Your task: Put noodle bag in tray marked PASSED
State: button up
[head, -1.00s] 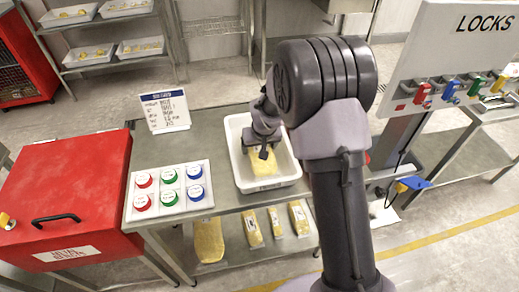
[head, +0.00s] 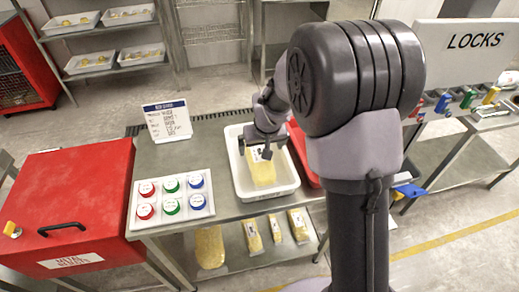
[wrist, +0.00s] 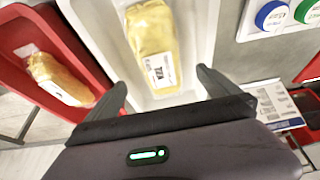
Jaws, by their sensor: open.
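A yellow noodle bag (head: 262,172) with a white label lies in a white tray (head: 286,190) on the steel table. In the wrist view this bag (wrist: 152,35) lies in the white tray (wrist: 208,20), beyond my fingertips. My gripper (head: 266,148) is open over the white tray, near the bag's far end, with nothing between its fingers. It also shows in the wrist view (wrist: 162,80). A second labelled yellow bag (wrist: 62,80) lies in a red tray (wrist: 78,45) beside the white one. I can read no PASSED marking on either tray.
A panel of red, green and blue buttons (head: 156,202) is left of the white tray, with a printed sign (head: 168,120) behind. A red box (head: 80,190) stands further left. More bags (head: 210,246) lie on the lower shelf. My arm hides much of the right side.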

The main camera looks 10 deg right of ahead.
jog(key=s+r+m, duration=0.2)
jog(key=s+r, duration=0.8)
jog(key=r, duration=0.4)
jog(key=s+a+r+m+y, duration=0.1)
jog(key=s+a+r, duration=0.1)
jog(key=s, duration=0.8)
jog(key=s+a+r+m+t+y, duration=0.1)
jog(key=s+a+r, duration=0.1)
jog(key=s, duration=0.8)
jog(key=shift+r, duration=0.7)
